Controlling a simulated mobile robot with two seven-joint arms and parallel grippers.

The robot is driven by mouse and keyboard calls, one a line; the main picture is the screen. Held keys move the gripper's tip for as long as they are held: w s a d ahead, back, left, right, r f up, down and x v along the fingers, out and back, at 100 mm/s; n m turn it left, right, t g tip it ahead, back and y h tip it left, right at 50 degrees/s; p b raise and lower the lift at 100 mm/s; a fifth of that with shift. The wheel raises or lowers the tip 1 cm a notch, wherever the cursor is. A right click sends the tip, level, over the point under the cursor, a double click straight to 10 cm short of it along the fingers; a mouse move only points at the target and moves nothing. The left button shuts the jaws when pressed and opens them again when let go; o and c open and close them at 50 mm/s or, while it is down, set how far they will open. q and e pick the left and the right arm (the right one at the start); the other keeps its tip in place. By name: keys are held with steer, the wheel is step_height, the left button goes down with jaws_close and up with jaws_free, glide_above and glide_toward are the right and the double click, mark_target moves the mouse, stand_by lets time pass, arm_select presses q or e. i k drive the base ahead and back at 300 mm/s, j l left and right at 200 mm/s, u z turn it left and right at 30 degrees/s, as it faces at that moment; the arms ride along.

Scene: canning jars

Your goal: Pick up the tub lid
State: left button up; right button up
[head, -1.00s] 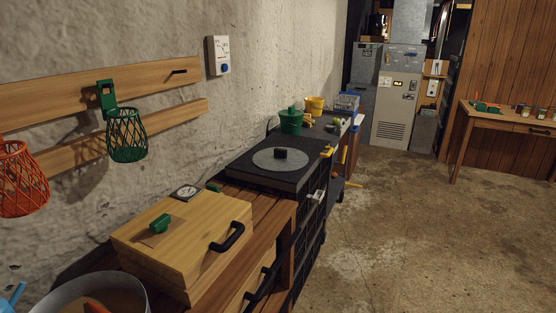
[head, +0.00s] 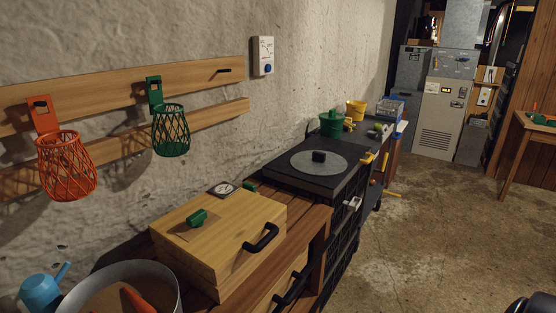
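I cannot tell for sure which thing is the tub lid. A round grey disc with a black knob (head: 318,162) lies flat on top of the black cabinet. A pale wooden box (head: 217,237) stands nearer, with a green knob (head: 197,218) on its closed top and a black handle on its front. A grey metal tub (head: 176,290) at the bottom left is open, with an orange thing inside; the frame cuts it off. Neither gripper shows. A dark rounded part, probably mine, shows at the bottom right corner.
An orange basket (head: 67,165) and a green basket (head: 171,131) hang from the wall rails. A blue dipper (head: 40,293) is beside the tub. A green pot (head: 332,125) stands beyond the black cabinet (head: 310,180). The concrete floor (head: 430,220) to the right is open.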

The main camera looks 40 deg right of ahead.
mark_target(318, 162)
steer(key=i+l+u, duration=0.1)
steer(key=l+u, duration=0.4)
steer(key=l, duration=0.5)
steer(key=k+l+u, duration=0.1)
steer(key=l+u, duration=0.35)
steer(key=l, duration=1.05)
steer(key=k+l+u, duration=0.1)
steer(key=l, duration=0.4)
steer(key=k+l, duration=0.1)
steer(key=l, duration=0.45)
steer(key=k+l+u, duration=0.15)
steer(key=l, duration=0.35)
steer(key=i, duration=0.05)
